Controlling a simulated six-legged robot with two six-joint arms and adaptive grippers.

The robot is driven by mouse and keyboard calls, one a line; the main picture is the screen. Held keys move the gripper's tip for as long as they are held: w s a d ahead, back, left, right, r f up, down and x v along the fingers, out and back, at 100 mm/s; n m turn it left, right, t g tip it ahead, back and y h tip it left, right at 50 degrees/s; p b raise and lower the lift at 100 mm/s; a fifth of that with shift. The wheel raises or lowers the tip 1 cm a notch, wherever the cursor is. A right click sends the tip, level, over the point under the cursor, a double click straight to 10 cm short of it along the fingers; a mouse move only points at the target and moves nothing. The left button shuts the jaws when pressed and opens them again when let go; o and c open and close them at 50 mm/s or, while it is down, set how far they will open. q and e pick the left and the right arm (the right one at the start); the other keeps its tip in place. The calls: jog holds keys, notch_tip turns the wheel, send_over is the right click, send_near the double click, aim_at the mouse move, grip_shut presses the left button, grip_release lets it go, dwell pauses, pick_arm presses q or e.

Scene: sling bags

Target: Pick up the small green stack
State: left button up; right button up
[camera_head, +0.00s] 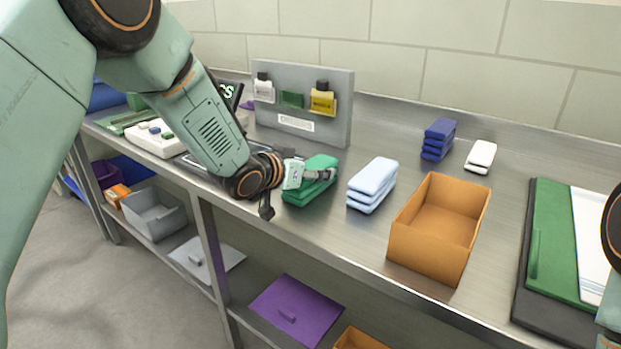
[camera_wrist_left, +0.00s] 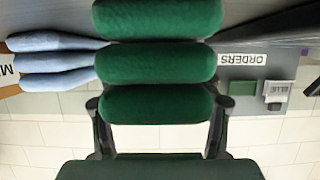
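The small green stack (camera_head: 312,180) stands on the steel counter near its front edge, left of a pale blue stack. My left gripper (camera_head: 318,175) is at the stack and covers part of it. In the left wrist view, which looks upside down, the green stack (camera_wrist_left: 158,62) shows as several rounded layers. The left fingers (camera_wrist_left: 157,118) stand on either side of one layer, at its ends. The fingertips are partly hidden, so I cannot tell whether they press on it. Only part of my right arm shows at the right edge of the head view; its gripper does not show.
The pale blue stack (camera_head: 371,184) and an open orange box (camera_head: 402,243) stand to the right. A dark blue stack (camera_head: 438,139) and a white stack (camera_head: 481,156) are farther back. A grey board (camera_head: 340,100) stands behind. Bare counter lies between the pale and dark blue stacks.

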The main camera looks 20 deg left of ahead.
pick_arm(q)
jog(key=c, duration=0.8)
jog(key=shift+c, duration=0.2)
